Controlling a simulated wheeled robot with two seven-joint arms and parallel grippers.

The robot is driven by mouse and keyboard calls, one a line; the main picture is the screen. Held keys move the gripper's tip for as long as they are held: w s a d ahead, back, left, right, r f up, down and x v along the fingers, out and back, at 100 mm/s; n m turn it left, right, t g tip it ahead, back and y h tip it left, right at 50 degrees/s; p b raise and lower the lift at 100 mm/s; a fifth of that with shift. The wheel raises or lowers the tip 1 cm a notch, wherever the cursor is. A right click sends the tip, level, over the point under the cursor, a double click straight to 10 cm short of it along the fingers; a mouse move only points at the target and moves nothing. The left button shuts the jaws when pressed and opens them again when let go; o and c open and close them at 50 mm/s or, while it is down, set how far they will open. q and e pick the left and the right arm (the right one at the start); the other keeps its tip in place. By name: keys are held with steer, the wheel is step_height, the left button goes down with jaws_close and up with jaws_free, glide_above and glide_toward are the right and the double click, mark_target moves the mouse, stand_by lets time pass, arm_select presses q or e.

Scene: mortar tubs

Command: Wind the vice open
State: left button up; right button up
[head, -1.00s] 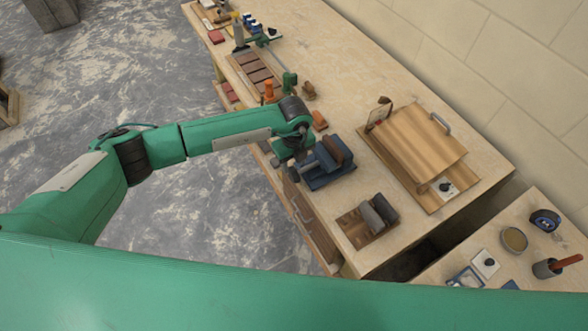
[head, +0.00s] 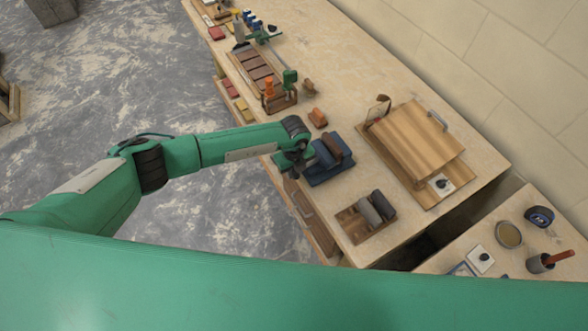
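The blue vice (head: 330,168) stands at the front edge of the wooden bench, with a brown block or jaw lining showing on its top. My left gripper (head: 291,160) is at the vice's left, bench-edge side, close to where its handle would be. The fingers are small and dark here, and the wrist covers part of them, so I cannot tell whether they are shut on a handle. The vice's handle and screw are not clear in this view. My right gripper is not in view.
A wooden tray with dark grey rollers (head: 370,212) lies right of the vice. A brown block (head: 318,117) and a rack with orange and green tools (head: 275,95) are farther along the bench. A second table (head: 510,262) stands at the lower right.

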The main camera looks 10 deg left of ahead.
arm_select(q)
jaws_close()
steer(key=shift+f+g+b, duration=0.15)
steer(key=shift+g+b, duration=0.15)
steer(key=shift+b, duration=0.3)
steer(key=g+h+b, duration=0.1)
steer(key=b, duration=0.1)
steer(key=g+h+b, duration=0.1)
steer(key=g+b, duration=0.1)
steer(key=b, duration=0.1)
steer(key=shift+w+a+h, duration=0.15)
steer(key=shift+h, duration=0.25)
steer(key=shift+g+h+b, duration=0.5)
steer(key=shift+g+b, duration=0.3)
steer(key=shift+b, duration=0.6)
steer(key=shift+r, duration=0.2)
steer(key=o, duration=0.9)
jaws_free()
steer(key=shift+g, duration=0.3)
steer(key=shift+c, duration=0.2)
